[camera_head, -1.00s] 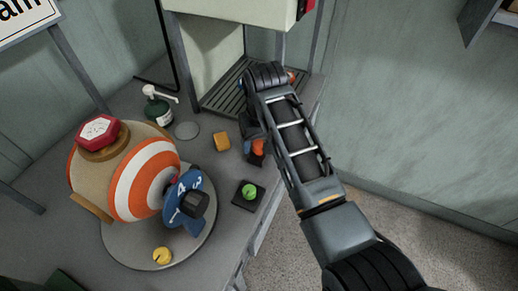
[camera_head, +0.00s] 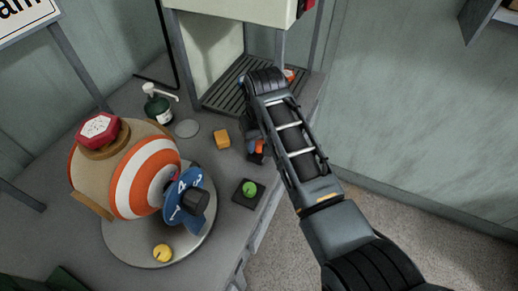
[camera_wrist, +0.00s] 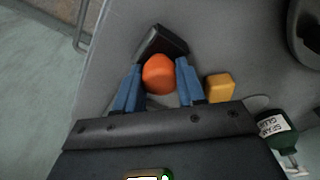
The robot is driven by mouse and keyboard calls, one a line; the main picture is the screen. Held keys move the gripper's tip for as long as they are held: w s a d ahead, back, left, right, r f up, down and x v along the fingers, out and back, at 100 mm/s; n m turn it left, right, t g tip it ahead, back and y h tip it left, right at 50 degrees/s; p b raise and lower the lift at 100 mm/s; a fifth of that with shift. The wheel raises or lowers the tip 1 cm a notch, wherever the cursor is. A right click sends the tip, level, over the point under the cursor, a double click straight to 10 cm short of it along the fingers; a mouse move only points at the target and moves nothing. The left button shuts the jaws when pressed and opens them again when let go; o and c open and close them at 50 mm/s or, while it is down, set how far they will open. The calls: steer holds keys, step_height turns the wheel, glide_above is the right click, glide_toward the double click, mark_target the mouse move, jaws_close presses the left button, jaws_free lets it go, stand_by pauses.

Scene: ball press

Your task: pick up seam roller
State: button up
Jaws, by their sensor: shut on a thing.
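The seam roller shows as a rounded orange piece (camera_wrist: 159,74) between my two blue fingers in the wrist view. My gripper (camera_wrist: 158,84) is shut on it, one finger on each side. A dark block (camera_wrist: 165,42) sits just beyond the orange piece; I cannot tell whether it is part of the roller or a rest under it. In the head view the orange piece (camera_head: 258,146) shows small at the bench's right edge, partly hidden by my gripper (camera_head: 254,142) and arm. I cannot tell whether it is clear of the bench.
A yellow-orange block (camera_head: 222,139) lies close left of my gripper.

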jaws_close()
steer(key=shift+r, duration=0.1)
steer(key=shift+r, duration=0.6)
step_height(320, 180, up, 3)
steer(key=shift+b, duration=0.45)
steer(key=s+d+r, duration=0.3)
steer(key=d+r, duration=0.3)
steer(key=d, duration=0.5)
steer(key=shift+s+r, duration=0.15)
steer(key=shift+r, duration=0.2)
